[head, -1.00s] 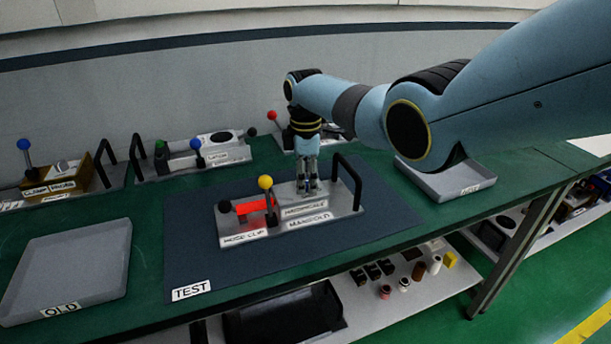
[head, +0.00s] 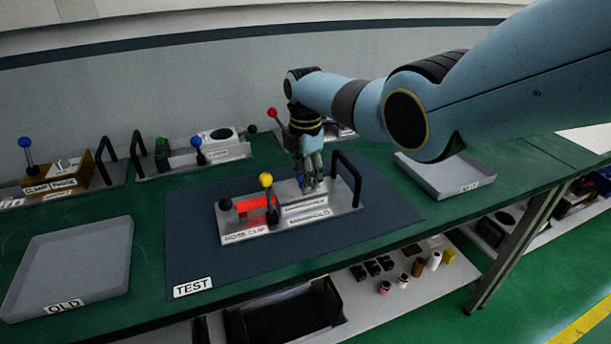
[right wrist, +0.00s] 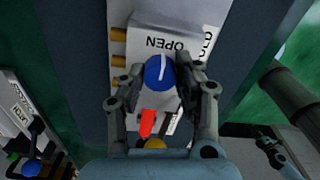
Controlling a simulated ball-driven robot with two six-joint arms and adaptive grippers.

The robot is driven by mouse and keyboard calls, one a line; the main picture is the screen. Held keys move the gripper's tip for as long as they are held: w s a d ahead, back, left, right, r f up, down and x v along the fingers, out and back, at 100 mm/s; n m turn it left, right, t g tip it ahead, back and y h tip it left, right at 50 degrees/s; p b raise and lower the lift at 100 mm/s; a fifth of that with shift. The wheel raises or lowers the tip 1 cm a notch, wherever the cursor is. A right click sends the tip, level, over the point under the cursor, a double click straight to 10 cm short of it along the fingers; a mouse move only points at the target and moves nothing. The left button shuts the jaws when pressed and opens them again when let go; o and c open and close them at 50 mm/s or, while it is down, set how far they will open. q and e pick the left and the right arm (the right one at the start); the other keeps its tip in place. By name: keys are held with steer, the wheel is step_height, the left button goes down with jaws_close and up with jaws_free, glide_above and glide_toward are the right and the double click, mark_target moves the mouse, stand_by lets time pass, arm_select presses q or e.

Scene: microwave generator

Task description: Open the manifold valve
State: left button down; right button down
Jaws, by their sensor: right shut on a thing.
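The test fixture (head: 285,228) is a light plate on the dark mat, with labels, a red block (head: 256,203) and a yellow-ball lever (head: 265,180). On its right part my right gripper (head: 313,183) reaches down from above. In the right wrist view the gripper (right wrist: 160,82) is shut on a round blue knob (right wrist: 160,70) with a white line, the manifold valve. The line runs nearly toward the edge with the "OPEN" label (right wrist: 166,43). A second, partly cut label is on the right. What appears to be my left gripper (right wrist: 268,140) shows small at the lower right there; its jaws are unclear.
A black handle (head: 347,180) stands at the fixture's right end. A grey tray marked OLD (head: 75,262) is at left, another grey tray (head: 450,178) at right. Other fixtures with ball levers (head: 195,150) line the back. The mat (head: 200,255) is bare in front.

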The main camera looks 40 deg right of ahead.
steer(key=c, duration=0.9)
jaws_free()
steer(key=shift+c, duration=0.2)
step_height(320, 180, up, 12)
